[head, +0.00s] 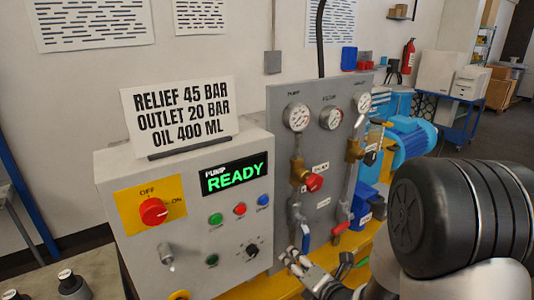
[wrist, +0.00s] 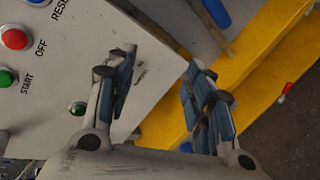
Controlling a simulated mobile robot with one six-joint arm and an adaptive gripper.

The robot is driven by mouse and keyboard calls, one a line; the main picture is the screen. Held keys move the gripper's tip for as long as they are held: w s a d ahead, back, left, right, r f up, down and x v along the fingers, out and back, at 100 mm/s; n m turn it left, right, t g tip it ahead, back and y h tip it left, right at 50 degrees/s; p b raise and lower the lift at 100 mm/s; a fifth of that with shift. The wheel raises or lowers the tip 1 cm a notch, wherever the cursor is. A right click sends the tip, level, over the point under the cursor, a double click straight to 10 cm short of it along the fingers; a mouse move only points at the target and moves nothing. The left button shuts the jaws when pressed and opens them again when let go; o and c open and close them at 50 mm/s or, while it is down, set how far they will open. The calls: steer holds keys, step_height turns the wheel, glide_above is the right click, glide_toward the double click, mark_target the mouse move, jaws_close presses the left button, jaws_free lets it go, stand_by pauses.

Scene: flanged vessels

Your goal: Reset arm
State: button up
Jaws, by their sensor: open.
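My gripper (head: 298,258) is open and empty in front of the lower right of the grey control box, low in the head view. My dark arm link fills the right side of that view. In the wrist view my gripper's two blue-padded fingers (wrist: 165,72) are spread apart, with the control box corner and a yellow base edge behind them. The control box (head: 135,238) has a red rotary switch (head: 153,211) on a yellow plate and a lit green READY display (head: 235,175).
A grey gauge panel (head: 325,175) with valves and a red knob (head: 314,183) stands close behind my gripper. A yellow base (wrist: 265,55) runs beneath. A blue motor (head: 407,140) is behind my arm. A sign (head: 182,112) sits on the box.

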steer(key=s+d+r+m+g+h, duration=0.3)
steer(key=s+d+r+m+h, duration=0.45)
steer(key=m, duration=0.75)
steer(key=s+r+m+g+y, duration=0.1)
steer(key=s+r+m+g, duration=0.1)
steer(key=s+m, duration=0.4)
steer(key=s+a+r+m+g+y, duration=0.1)
steer(key=s+r+m, duration=0.3)
steer(key=s, duration=1)
steer(key=m+g, duration=0.1)
steer(key=m, duration=0.2)
steer(key=shift+s+a+m+g, duration=0.25)
steer(key=shift+s+m+g, duration=0.05)
steer(key=shift+s+g, duration=0.1)
steer(key=shift+c, duration=0.6)
